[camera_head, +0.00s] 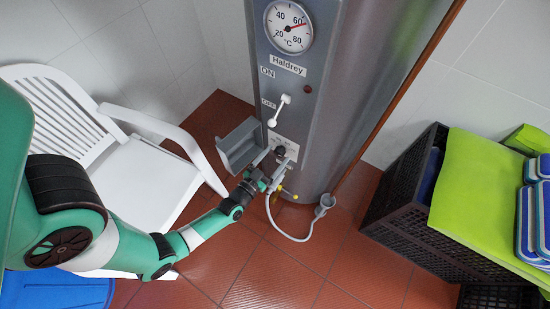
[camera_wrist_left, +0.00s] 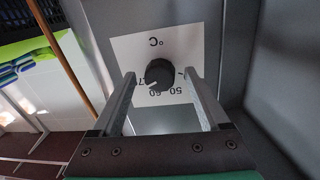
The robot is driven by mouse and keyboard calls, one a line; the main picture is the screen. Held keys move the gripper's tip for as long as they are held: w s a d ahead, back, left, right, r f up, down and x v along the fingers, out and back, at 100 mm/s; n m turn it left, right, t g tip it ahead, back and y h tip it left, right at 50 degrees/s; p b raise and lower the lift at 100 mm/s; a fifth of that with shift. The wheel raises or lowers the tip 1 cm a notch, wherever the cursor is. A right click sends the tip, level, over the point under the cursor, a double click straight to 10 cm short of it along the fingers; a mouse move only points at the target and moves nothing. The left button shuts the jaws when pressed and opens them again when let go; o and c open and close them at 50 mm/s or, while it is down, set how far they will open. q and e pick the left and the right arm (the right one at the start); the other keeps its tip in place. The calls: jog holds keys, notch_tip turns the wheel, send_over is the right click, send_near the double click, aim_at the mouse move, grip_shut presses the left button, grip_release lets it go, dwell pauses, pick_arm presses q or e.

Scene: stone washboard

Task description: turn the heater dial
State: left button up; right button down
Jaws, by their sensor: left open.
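The heater (camera_head: 325,90) is a tall grey cylinder with a front panel. Its dial is a black round knob (camera_wrist_left: 159,75) with a pale pointer mark, on a white plate (camera_wrist_left: 125,58) printed with °C and numbers. The dial also shows small in the head view (camera_head: 280,150), low on the panel. My left gripper (camera_head: 273,165) is at the panel's lower part. In the left wrist view its two fingers (camera_wrist_left: 159,80) are open, one on each side of the dial, with visible gaps. Whether the tips touch the plate cannot be told. My right gripper is not in view.
A grey open box (camera_head: 241,145) juts out left of the dial. A white switch lever (camera_head: 279,110) is above it. A grey hose (camera_head: 287,236) hangs below. A white chair (camera_head: 140,170) stands left, black crates (camera_head: 410,225) right. Tiled floor lies between.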

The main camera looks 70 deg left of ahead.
pick_arm(q)
grip_shut()
dwell(0.4)
jog(key=shift+n, duration=0.4)
jog(key=n+b, duration=0.1)
jog(key=n, duration=0.2)
jog(key=shift+f+n+b, duration=0.15)
jog(key=shift+n+b, duration=0.15)
jog(key=shift+b, duration=0.05)
jog(key=shift+n+y+b, duration=0.4)
jog(key=shift+n+b, duration=0.2)
jog(key=shift+n, duration=1.7)
grip_release()
jog(key=shift+d, duration=0.1)
